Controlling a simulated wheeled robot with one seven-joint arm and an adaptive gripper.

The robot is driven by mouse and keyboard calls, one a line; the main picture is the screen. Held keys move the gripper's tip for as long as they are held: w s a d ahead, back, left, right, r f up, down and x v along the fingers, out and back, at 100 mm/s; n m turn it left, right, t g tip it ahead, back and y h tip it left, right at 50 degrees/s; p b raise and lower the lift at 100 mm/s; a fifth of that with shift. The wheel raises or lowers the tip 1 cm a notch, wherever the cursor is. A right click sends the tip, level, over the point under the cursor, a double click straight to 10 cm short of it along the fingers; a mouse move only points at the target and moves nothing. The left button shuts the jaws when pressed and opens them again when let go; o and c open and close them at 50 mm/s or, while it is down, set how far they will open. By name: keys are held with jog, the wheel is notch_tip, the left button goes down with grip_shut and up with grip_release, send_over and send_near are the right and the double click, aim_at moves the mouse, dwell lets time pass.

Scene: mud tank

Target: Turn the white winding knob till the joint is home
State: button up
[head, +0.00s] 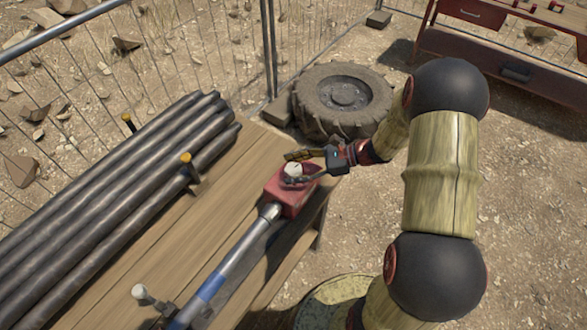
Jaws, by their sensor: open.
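The white winding knob (293,170) sits on top of a red block (291,196) near the right edge of the wooden bench. A grey and blue rod (215,281) runs from the red block toward the lower left; how far it enters the block is hidden. My gripper (289,168) is open at the knob, with one finger behind it and one in front. Whether the fingers touch the knob is too small to tell. My arm reaches in from the right.
Several dark pipes (110,180) lie along the left of the wooden bench (150,262), held by yellow-topped posts. A white-capped peg (140,292) stands at the lower left. A tyre (343,100) lies behind the bench, by a wire fence. A red workbench (505,50) stands back right.

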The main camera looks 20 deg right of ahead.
jog(key=shift+c, duration=0.5)
jog(key=c, duration=1)
jog(key=shift+r+m+t, duration=0.1)
jog(key=shift+m+t, duration=0.2)
jog(key=shift+m+t+h+p, duration=0.4)
jog(key=shift+m+t, duration=0.2)
jog(key=shift+t, duration=0.1)
jog(key=shift+s+a+m+t+h, duration=0.1)
jog(key=shift+m+t+h, duration=0.8)
jog(key=shift+m+t, duration=0.25)
jog(key=m+t+h+b, duration=0.2)
jog(key=m+t+h, duration=0.1)
jog(key=m+h, duration=0.1)
jog(key=shift+m+h+b, duration=0.3)
jog(key=shift+m+b, duration=0.05)
jog(key=shift+m, duration=0.1)
jog(key=shift+m+t, duration=0.25)
jog(key=shift+m, duration=0.05)
